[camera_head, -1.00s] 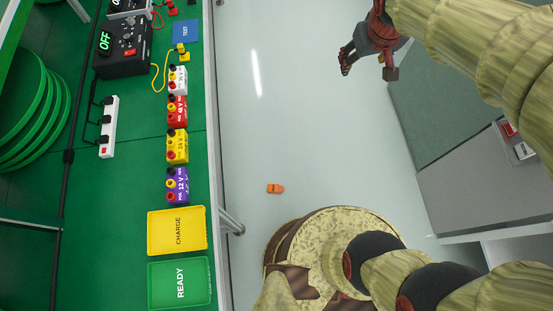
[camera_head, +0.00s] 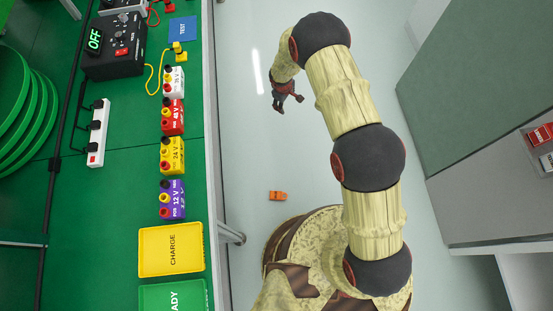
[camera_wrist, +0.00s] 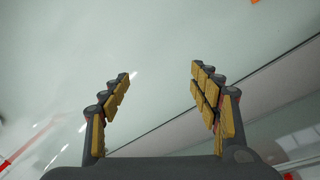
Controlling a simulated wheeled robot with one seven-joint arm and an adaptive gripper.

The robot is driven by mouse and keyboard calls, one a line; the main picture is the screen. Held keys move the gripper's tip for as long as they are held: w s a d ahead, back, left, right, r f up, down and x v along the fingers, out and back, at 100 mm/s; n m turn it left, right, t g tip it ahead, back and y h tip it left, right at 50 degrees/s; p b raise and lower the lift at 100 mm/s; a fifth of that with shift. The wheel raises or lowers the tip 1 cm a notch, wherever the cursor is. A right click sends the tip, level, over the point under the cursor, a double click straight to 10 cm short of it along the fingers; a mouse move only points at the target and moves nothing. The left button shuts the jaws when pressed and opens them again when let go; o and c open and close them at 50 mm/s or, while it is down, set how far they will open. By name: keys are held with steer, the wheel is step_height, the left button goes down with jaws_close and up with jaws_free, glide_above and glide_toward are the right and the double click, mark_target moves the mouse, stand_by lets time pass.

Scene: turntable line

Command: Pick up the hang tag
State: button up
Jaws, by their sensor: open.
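I cannot make out for sure which thing is the hang tag. A small orange item (camera_head: 278,196) lies on the pale floor right of the green bench, but its kind is too small to tell. My gripper (camera_head: 289,103) is above the floor at the upper middle of the head view, right of the bench edge and well apart from the orange item. In the wrist view my gripper (camera_wrist: 158,90) is open, with nothing between its fingers. A sliver of orange (camera_wrist: 255,1) shows at that view's top edge.
The green bench (camera_head: 105,210) holds several battery-like blocks, such as the purple one (camera_head: 172,200), a yellow CHARGE tray (camera_head: 171,249), a green READY tray (camera_head: 172,298) and a black OFF unit (camera_head: 112,45). A grey cabinet (camera_head: 490,190) stands right. The floor between is mostly clear.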

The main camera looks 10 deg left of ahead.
steer(key=s+a+f+n+b, duration=0.1)
steer(key=s+f, duration=0.1)
steer(key=f, duration=0.5)
steer(key=s+a+f+n, duration=0.1)
steer(key=s+f, duration=0.2)
steer(key=f, duration=0.4)
steer(key=n+g+b, duration=0.3)
steer(key=n, duration=0.1)
glide_toward(277, 195)
steer(key=shift+w+d+f+y, duration=0.1)
steer(key=shift+w+d+y, duration=0.15)
steer(key=shift+y, duration=0.15)
steer(key=f, duration=0.1)
steer(key=f+b, duration=0.1)
steer(key=f, duration=0.1)
steer(key=shift+s+d+b, duration=0.1)
steer(key=shift+s+b, duration=0.2)
steer(key=shift+s, duration=0.1)
step_height(277, 195, down, 5)
steer(key=b, duration=0.3)
steer(key=shift+d+f+b, duration=0.1)
steer(key=shift+f+b, duration=0.15)
steer(key=shift+b, duration=0.1)
steer(key=shift+r, duration=0.1)
steer(key=c, duration=1.3)
steer(key=shift+c, duration=0.2)
